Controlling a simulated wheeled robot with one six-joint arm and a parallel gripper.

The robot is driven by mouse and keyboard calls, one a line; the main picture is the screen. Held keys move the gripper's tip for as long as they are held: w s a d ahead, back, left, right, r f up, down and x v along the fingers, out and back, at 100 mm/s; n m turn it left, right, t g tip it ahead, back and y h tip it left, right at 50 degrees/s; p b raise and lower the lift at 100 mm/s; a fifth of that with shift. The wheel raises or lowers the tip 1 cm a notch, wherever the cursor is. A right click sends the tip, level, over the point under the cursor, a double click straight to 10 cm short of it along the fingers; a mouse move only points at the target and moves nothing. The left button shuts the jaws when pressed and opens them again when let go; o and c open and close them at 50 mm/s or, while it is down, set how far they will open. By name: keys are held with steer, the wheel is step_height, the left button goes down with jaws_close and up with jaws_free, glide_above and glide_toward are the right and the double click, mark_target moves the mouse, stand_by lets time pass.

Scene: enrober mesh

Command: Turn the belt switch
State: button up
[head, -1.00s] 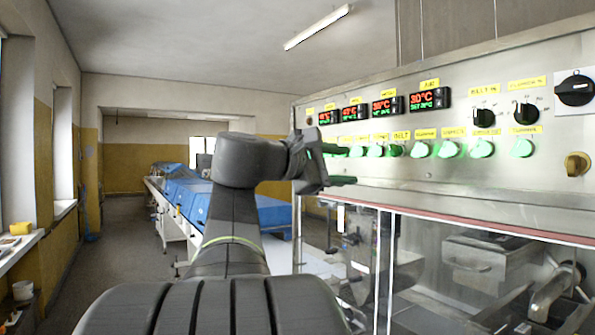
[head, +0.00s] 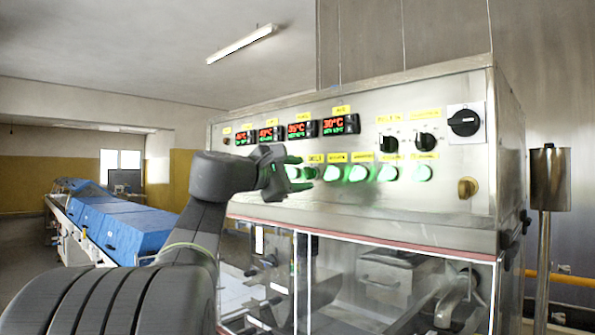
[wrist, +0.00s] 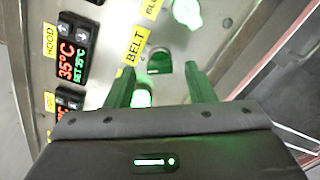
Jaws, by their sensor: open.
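The control panel (head: 440,95) carries a row of green-lit switches under yellow labels. The BELT label (head: 316,158) is beside my gripper (head: 297,173), which is open with its green fingers toward the panel. In the wrist view the BELT label (wrist: 133,47) is readable just beyond the fingers. A dark green, partly shadowed switch (wrist: 160,62) lies by that label, ahead of the gap between my fingertips (wrist: 159,76). A bright green-lit piece (wrist: 141,98) shows beside the left finger. I cannot tell whether the fingers touch the switch.
More green-lit switches (head: 388,173) continue to the right. Glass doors (head: 350,280) are below. A blue-covered conveyor (head: 130,228) stands at left.

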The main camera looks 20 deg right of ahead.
steer(key=shift+x, duration=0.75)
steer(key=c, duration=1)
